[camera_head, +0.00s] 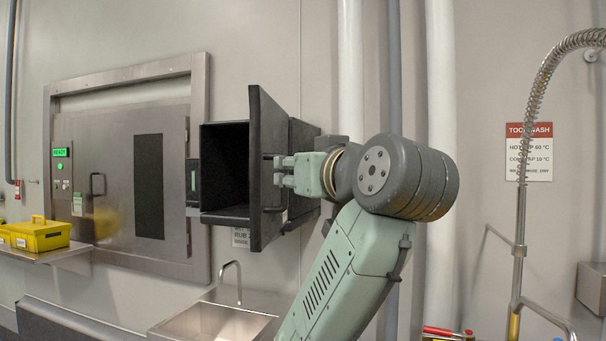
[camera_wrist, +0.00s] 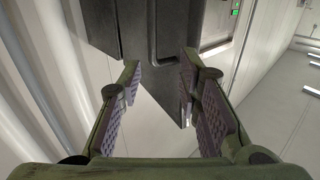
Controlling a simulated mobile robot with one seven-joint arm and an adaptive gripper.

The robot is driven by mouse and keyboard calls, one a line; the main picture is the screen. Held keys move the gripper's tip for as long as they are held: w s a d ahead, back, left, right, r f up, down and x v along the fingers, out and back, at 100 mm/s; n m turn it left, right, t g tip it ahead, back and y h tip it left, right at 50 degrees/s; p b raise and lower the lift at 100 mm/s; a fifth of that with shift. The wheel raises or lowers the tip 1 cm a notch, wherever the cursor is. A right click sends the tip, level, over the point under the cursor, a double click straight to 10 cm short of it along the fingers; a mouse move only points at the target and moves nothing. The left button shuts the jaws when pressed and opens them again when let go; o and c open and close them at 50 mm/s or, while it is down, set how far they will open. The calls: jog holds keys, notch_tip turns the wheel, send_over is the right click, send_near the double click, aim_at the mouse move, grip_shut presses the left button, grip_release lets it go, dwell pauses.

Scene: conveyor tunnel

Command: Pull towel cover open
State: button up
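The black towel cover (camera_head: 266,130) stands swung out from the front of the dark wall box (camera_head: 225,215). The box's hollow inside faces left and is visible. My gripper (camera_head: 280,171) is at the cover's right-hand face, near its handle. In the wrist view, the fingers of my gripper (camera_wrist: 160,75) are spread apart with a clear gap. The cover's dark panel (camera_wrist: 155,40) lies just beyond them. A thin dark part runs close along the right finger; I cannot tell whether they touch.
A steel hatch (camera_head: 115,170) with a green-lit panel is left of the box. A sink (camera_head: 218,322) with a tap (camera_head: 235,280) lies below. A yellow case (camera_head: 40,235) sits on a shelf at left. Vertical pipes (camera_head: 440,100) and a coiled hose (camera_head: 540,85) stand right.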

jog(key=shift+v, duration=1.1)
jog(key=shift+f, duration=0.2)
